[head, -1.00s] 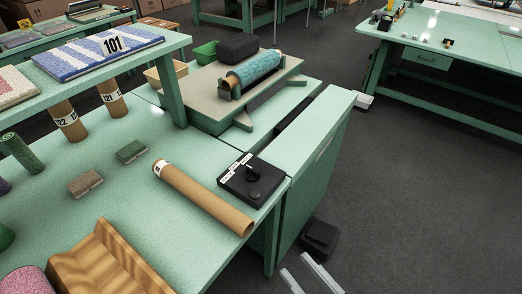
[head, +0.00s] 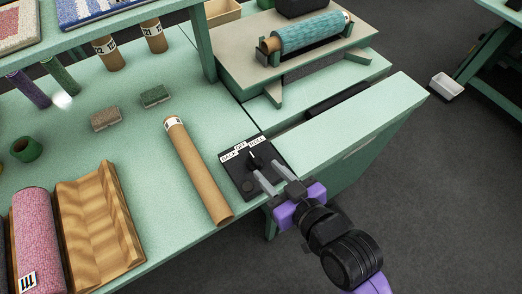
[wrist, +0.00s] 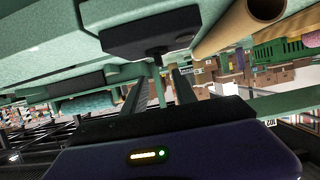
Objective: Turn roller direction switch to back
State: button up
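The black switch box (head: 233,174) lies on the green table near its front edge, with white labels that read BACK, OFF and ROLL. Its dark rotary knob (head: 257,157) has a pale pointer mark that appears to be toward OFF, though it is small. A second round dark knob sits nearer the front of the box. My gripper (head: 266,170) is open, its two grey fingers reaching to the box's right side close to the rotary knob. In the wrist view the knob (wrist: 157,52) sticks out of the box between and beyond the fingertips (wrist: 157,77); contact cannot be told.
A cardboard tube (head: 198,170) lies just left of the box. A wooden grooved holder (head: 98,220) and a pink roll (head: 40,240) lie further left. A teal roller (head: 310,33) sits on a stand behind. The floor to the right is open.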

aim_at(255, 158)
jog(key=shift+p+x, duration=0.6)
jog(key=shift+x, duration=3.25)
jog(key=shift+f, duration=0.1)
jog(key=shift+c, duration=0.2)
grip_shut()
